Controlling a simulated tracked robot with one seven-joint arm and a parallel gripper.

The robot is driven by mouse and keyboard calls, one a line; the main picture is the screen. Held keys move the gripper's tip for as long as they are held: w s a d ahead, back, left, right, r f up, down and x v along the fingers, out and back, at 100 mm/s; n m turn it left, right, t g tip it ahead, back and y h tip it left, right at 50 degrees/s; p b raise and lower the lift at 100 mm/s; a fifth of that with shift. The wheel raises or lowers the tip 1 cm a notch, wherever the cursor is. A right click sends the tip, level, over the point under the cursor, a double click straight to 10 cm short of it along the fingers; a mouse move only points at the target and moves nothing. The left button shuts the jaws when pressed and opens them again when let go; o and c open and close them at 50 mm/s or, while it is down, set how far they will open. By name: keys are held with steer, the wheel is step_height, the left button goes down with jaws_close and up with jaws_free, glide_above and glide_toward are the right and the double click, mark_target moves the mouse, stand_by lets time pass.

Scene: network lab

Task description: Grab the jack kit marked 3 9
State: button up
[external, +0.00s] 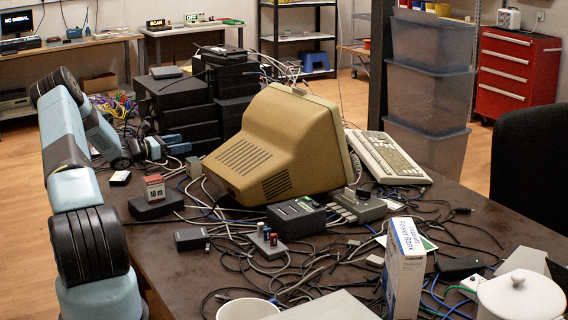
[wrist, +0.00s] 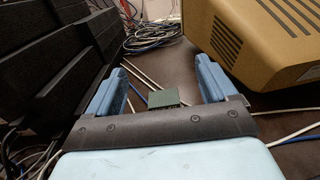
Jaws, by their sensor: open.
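I cannot read a 3 9 mark on anything in either view. My gripper (external: 174,144) is low over the left part of the desk, between the stacked black units and the beige monitor. In the wrist view my gripper (wrist: 163,75) is open with its two blue fingers apart. A small dark green block (wrist: 164,98) shows between the fingers, just beyond the palm's edge. A small grey-green box (external: 193,166) near my gripper in the external view may be the same thing. I see nothing held.
The beige monitor (external: 270,140) stands right of my gripper; stacked black units (external: 180,105) are behind it. A red and white box marked 10 m (external: 155,187) sits on a black box in front. Loose cables cover much of the brown desk. A power bank box (external: 404,268) stands front right.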

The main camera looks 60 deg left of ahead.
glide_toward(197, 162)
steer(key=shift+n+y, duration=0.3)
steer(key=shift+y, duration=0.1)
steer(key=w+a, duration=0.1)
steer(key=w+a+f, duration=0.1)
steer(key=w, duration=0.1)
steer(key=shift+w+a+f, duration=0.1)
steer(key=shift+w+a, duration=0.1)
steer(key=shift+w, duration=0.1)
steer(key=shift+w+f, duration=0.2)
steer(key=shift+w, duration=3.6)
steer(key=shift+c, duration=0.2)
steer(key=c, duration=1.1)
